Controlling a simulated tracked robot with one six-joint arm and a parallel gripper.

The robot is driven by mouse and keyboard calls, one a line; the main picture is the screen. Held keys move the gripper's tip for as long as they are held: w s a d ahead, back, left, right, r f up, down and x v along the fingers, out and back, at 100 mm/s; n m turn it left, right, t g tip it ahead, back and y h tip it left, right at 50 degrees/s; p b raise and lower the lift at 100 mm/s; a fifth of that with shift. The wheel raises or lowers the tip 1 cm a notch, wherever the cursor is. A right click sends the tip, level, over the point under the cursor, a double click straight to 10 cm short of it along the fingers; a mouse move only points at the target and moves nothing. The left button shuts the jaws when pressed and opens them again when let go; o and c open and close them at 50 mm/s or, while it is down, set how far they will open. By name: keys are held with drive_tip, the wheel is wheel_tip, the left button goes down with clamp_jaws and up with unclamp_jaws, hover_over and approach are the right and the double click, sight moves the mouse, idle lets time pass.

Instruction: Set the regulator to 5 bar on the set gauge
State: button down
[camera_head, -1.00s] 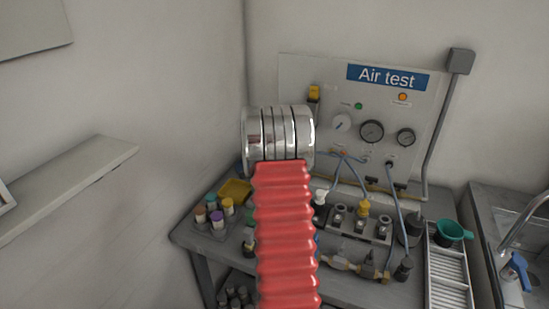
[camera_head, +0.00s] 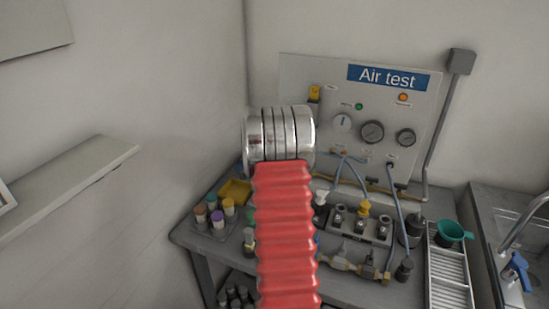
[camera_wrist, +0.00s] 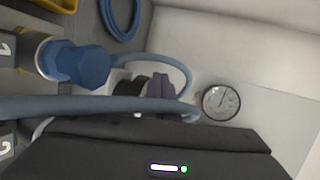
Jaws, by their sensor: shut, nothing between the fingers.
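The Air test panel (camera_head: 320,72) stands against the back wall. It carries a white dial with an upright blue mark (camera_head: 342,122) and two dark-rimmed gauges, the left (camera_head: 372,131) and the right (camera_head: 406,137); their figures are too small to read. One dark-rimmed gauge (camera_wrist: 221,102) shows in the wrist view, its scale unreadable. A blue faceted knob (camera_wrist: 75,63) is at its upper left. I cannot tell which part is the regulator. My gripper (camera_wrist: 160,88) is shut and empty, its tips partly hidden behind its dark body. In the head view my arm hides it.
The grey bench holds a valve block with a yellow knob (camera_head: 363,208), a brass fitting, blue hoses (camera_head: 398,210), coloured-cap bottles (camera_head: 217,216) and a yellow tray (camera_head: 235,190). A teal cup (camera_head: 450,232) and a sink stand right. A blue-grey hose (camera_wrist: 90,106) crosses close before my gripper.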

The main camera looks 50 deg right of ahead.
drive_tip(key=shift+s+d+f, duration=0.1)
drive_tip(key=shift+s+d, duration=0.55)
drive_tip(key=shift+d, duration=0.05)
drive_tip(key=w+a+r, duration=0.2)
drive_tip(key=a+r, duration=0.1)
drive_tip(key=a, duration=1.1)
drive_tip(key=shift+w, duration=0.15)
drive_tip(key=c, duration=2.5)
unclamp_jaws()
